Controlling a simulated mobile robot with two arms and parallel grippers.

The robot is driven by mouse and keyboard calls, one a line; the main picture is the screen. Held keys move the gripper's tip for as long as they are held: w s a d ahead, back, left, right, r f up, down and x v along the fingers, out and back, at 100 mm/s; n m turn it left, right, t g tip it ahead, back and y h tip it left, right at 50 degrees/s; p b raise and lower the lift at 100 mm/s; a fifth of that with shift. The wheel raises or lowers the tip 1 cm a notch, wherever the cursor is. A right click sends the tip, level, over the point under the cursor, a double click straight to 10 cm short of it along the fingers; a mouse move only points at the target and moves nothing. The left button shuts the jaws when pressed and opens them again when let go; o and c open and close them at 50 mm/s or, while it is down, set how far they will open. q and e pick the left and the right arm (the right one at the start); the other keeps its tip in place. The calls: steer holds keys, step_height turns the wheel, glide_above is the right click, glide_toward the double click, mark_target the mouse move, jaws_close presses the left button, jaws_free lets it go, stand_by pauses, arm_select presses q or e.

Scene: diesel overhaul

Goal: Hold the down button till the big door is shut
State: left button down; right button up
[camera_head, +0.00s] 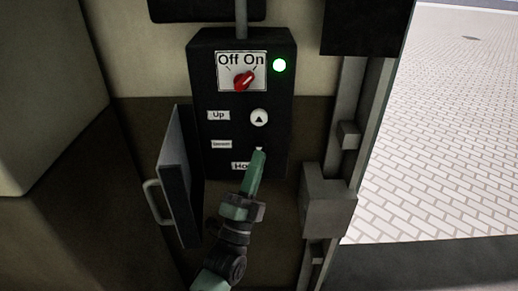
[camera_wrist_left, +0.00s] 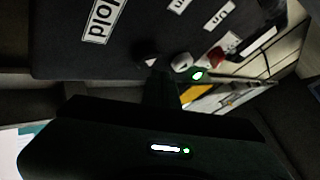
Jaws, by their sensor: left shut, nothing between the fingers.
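The dark control box (camera_head: 202,80) hangs on the wall in the head view, with "Up", a small unreadable label below it and a partly covered label. The white up button (camera_head: 259,118) with a black triangle is uncovered. My left gripper (camera_head: 259,152) is shut and empty, its tip over the spot below the up button, level with the small label. It hides the down button there; contact or pressing cannot be told. In the left wrist view the fingers (camera_wrist_left: 160,90) reach to the box face (camera_wrist_left: 65,45). The big door itself cannot be made out. My right gripper is not in view.
The box's cover (camera_head: 177,180) stands open on the left with a handle. A grey door frame (camera_head: 328,200) is right of the box; bright brick paving (camera_head: 440,130) shows beyond.

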arm_select(q)
steer(key=shift+w, duration=0.35)
